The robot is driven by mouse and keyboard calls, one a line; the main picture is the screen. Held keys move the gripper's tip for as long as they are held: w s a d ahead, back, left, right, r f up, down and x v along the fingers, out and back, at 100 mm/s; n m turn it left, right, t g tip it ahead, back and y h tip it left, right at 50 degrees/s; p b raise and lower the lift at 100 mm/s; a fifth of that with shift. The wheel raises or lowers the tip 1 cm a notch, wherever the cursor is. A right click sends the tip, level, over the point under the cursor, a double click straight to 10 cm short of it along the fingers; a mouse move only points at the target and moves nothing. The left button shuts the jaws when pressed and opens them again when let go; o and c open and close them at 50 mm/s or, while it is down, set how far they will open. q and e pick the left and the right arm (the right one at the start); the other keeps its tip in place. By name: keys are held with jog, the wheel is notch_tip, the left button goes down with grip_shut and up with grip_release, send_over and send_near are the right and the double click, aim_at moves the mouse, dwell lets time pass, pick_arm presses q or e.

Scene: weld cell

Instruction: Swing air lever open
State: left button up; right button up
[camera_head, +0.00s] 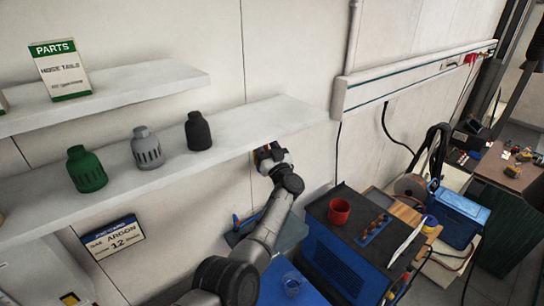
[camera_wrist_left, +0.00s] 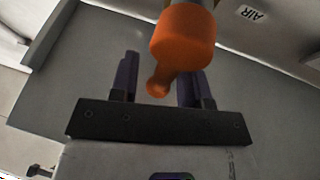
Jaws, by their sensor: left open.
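The orange air lever (camera_wrist_left: 182,40) shows large in the left wrist view, with a rounded hub and a narrower handle end hanging down. My left gripper (camera_wrist_left: 158,78) is open, with one dark purple finger on each side of the handle end. I cannot tell whether either finger touches it. In the head view my left gripper (camera_head: 268,150) is at the wall just below the long shelf's front edge, and the lever there is mostly hidden. My right gripper is not in view.
The long shelf (camera_head: 240,130) above my gripper holds green, grey and black slotted parts. A blue cabinet (camera_head: 335,262) with a red mug (camera_head: 339,211) on top stands right of my arm.

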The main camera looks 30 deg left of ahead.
pick_arm(q)
jog(key=b+v, duration=0.1)
jog(key=v, duration=1.2)
jog(key=shift+s+d+f+b, duration=0.15)
jog(key=shift+s+d+b, duration=0.1)
jog(key=shift+b, duration=0.1)
jog(key=shift+w, duration=0.1)
